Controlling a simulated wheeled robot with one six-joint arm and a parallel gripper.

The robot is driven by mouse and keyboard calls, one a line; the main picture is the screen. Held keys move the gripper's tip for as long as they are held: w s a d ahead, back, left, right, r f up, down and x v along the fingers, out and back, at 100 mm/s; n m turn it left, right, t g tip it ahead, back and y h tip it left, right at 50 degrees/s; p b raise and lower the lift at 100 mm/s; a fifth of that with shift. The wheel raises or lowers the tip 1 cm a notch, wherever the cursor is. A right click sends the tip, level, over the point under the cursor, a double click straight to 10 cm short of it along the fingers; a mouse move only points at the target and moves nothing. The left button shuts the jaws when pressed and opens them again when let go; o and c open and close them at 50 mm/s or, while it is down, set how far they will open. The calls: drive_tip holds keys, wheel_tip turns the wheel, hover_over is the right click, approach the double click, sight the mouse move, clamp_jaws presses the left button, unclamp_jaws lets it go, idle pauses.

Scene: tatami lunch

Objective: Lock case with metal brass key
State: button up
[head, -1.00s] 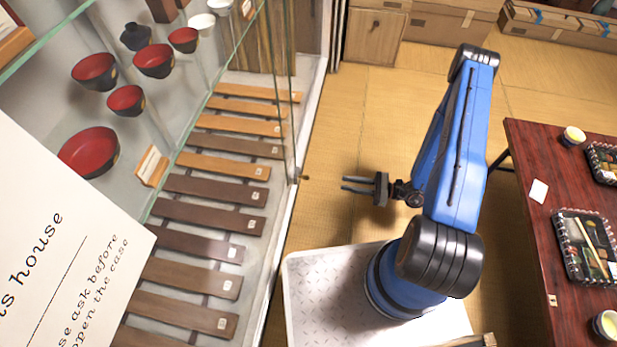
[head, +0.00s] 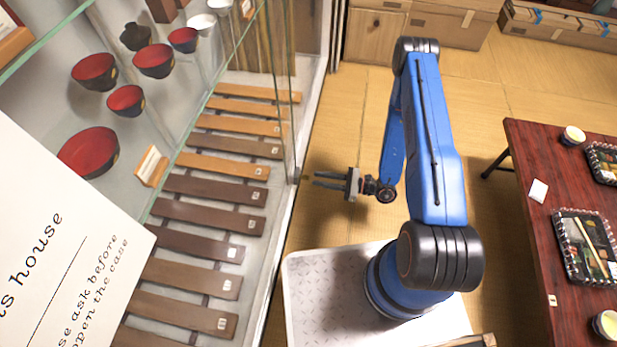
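The glass display case (head: 289,215) fills the left side, with its glass panes upright. At the edge of its front glass is a tiny brass-coloured spot (head: 304,178), too small to tell whether it is the key, the lock or both. My gripper (head: 315,179) is level with this spot, just to its right. Its two fingers point left towards the case, apart from each other with nothing visible between them. A small gap seems to remain between the fingertips and the spot.
Red and black bowls (head: 94,71) stand on the case's shelf, with wooden slats (head: 213,188) below. A sign (head: 60,250) covers the lower left. A dark red table (head: 530,225) with lunch trays (head: 585,247) stands right. Tatami floor (head: 345,120) is clear between.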

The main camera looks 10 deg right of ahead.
sight(308, 177)
drive_tip(key=shift+x, duration=2.65)
clamp_jaws()
